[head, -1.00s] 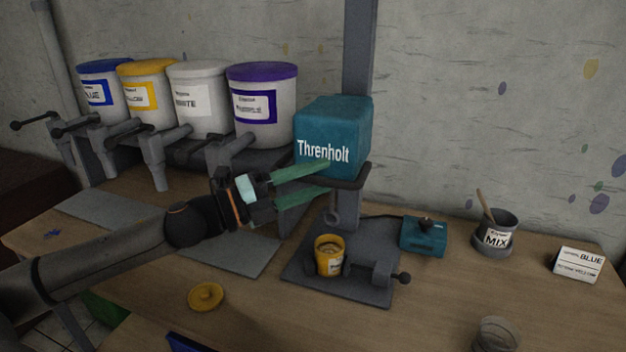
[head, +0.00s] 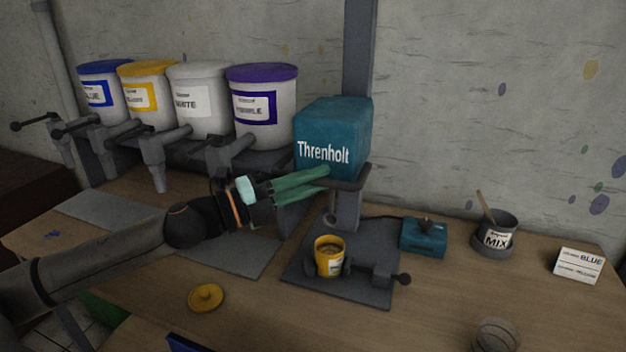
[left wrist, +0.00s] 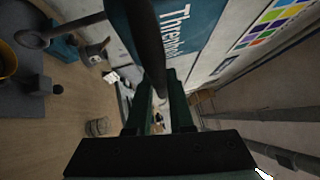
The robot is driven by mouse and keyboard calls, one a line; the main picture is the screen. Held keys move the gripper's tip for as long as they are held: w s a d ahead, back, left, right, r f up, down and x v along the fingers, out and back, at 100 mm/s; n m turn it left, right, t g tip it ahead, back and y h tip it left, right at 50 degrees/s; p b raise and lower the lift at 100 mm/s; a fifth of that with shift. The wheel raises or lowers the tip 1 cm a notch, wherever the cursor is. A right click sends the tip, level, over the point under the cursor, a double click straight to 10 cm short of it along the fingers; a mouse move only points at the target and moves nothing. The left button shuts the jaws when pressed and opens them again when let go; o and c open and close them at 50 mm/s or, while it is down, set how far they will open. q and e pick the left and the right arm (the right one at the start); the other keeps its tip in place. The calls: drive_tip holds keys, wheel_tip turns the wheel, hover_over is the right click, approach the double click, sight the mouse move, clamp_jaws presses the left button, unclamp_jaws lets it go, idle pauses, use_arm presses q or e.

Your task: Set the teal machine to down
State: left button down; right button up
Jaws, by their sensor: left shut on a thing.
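The teal machine (head: 345,120), marked Threnholt, is mounted on a grey column above the worktable. A dark bar handle (head: 352,184) runs along its lower front. My left gripper (head: 326,175) is at the machine's lower left front, with its green fingers shut on the handle. In the left wrist view the dark handle (left wrist: 147,45) runs between the fingers (left wrist: 160,100), beside the teal housing (left wrist: 192,25). A yellow can (head: 329,257) stands open on the grey base plate below the machine. My right gripper is not in view.
Several paint tubs with taps (head: 263,108) line the left back. A small teal control box (head: 424,238), a MIX pot (head: 495,238) and a label card (head: 578,264) stand to the right. A yellow lid (head: 205,297) lies in front. The table's right front is mostly clear.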

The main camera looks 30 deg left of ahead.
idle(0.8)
use_arm(q)
wheel_tip(320, 180, down, 11)
drive_tip(key=b, duration=0.5)
drive_tip(key=shift+f, duration=0.15)
drive_tip(key=c, duration=0.8)
unclamp_jaws()
drive_tip(key=shift+c, duration=0.2)
drive_tip(key=shift+o, duration=0.2)
